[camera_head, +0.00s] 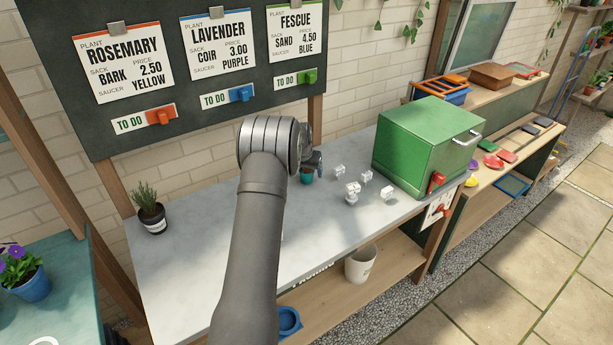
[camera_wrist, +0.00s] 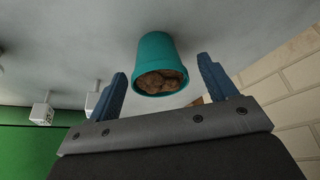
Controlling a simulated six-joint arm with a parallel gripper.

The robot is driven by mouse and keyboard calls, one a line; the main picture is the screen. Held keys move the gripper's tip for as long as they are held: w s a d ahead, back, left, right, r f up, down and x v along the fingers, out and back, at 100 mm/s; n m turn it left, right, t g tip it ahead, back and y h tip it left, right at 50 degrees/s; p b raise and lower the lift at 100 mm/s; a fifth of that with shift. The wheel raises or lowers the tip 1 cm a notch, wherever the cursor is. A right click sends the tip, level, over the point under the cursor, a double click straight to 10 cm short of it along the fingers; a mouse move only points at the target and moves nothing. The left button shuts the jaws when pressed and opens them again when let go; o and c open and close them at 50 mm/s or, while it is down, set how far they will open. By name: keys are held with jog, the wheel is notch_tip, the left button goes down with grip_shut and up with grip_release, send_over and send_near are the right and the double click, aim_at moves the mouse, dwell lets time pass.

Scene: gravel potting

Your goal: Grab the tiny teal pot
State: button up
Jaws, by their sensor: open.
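The tiny teal pot (camera_wrist: 157,48) holds brown lumps and stands on the grey bench top. In the wrist view it lies ahead of and roughly between my two blue fingers. In the head view only part of the teal pot (camera_head: 306,178) shows, beside my wrist and partly covered by my gripper. My gripper (camera_wrist: 161,66) is open, with a visible gap between each finger and the pot. In the head view my gripper (camera_head: 314,162) is mostly hidden behind my arm.
Several small white pieces (camera_head: 352,188) sit on the bench right of the pot, before a green box (camera_head: 425,145) with a red lever. A potted rosemary-like plant (camera_head: 150,212) stands at the left. A brick wall (camera_wrist: 290,85) rises close by.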

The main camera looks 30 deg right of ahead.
jog(key=shift+x, duration=1)
jog(key=shift+r, duration=0.1)
jog(key=c, duration=1.1)
jog(key=shift+r, duration=0.1)
